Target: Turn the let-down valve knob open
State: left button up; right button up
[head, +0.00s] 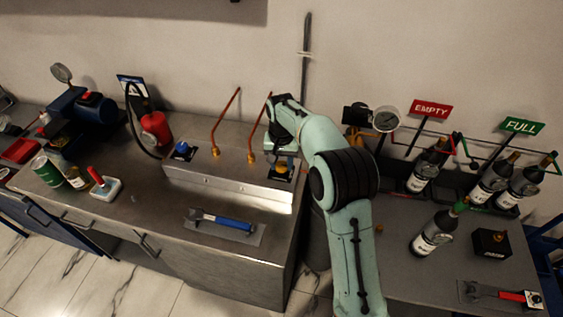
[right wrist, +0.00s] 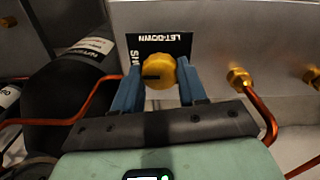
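The let-down valve knob is yellow and round; it shows in the right wrist view (right wrist: 160,71) and on the bench block in the head view (head: 282,169). A black label (right wrist: 160,43) behind it reads LET-DOWN, upside down in this view. A dark pointer mark on the knob points left, toward partly hidden lettering that starts "SH". My right gripper (right wrist: 160,82) has its blue fingers on both sides of the knob, apparently touching it. In the head view my right gripper (head: 283,160) is mostly behind my arm. My left gripper is not in view.
A blue knob (head: 182,149) and copper pipes (head: 216,140) are on the same metal block (head: 215,180). A blue-handled wrench (head: 222,221) lies on the bench front.

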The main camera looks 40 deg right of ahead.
jog(key=shift+c, duration=1.4)
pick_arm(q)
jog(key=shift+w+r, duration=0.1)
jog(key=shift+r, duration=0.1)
pick_arm(e)
jog(key=shift+n, duration=0.3)
jog(key=shift+r+n+p, duration=0.1)
jog(key=shift+n+p, duration=0.45)
jog(key=shift+n, duration=0.65)
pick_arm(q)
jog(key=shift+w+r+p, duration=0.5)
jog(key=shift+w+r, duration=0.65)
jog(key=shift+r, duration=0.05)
pick_arm(e)
jog(key=shift+n, duration=2.1)
jog(key=o, duration=1.1)
